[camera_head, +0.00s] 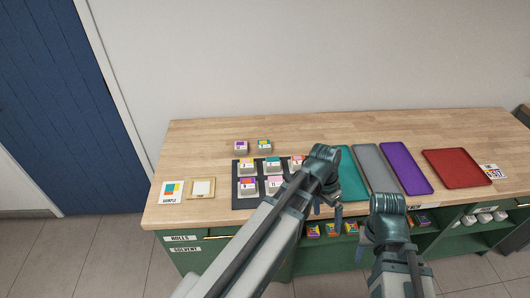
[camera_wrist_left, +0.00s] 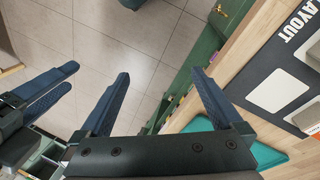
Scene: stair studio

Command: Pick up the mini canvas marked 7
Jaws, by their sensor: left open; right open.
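Several small mini canvases with coloured tops sit on a dark layout board (camera_head: 235,186), such as a yellow and white one (camera_head: 246,165) and a teal and white one (camera_head: 272,163). Two more, a purple one (camera_head: 240,147) and a multicoloured one (camera_head: 264,146), stand behind the board. The numbers are too small to tell which is 7. My left gripper (camera_head: 327,208) is open and empty, by the table's front edge; its fingers show apart in the left wrist view (camera_wrist_left: 160,100). My right gripper (camera_head: 366,245) is open, right of it, in front of the counter. My left arm hides the board's right part.
A teal tray (camera_head: 351,178), grey tray (camera_head: 374,167), purple tray (camera_head: 405,167) and red tray (camera_head: 456,168) lie to the right. A sample card (camera_head: 171,193) and a framed white pad (camera_head: 201,188) lie at left. Shelves below hold items. The counter's back strip is mostly clear.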

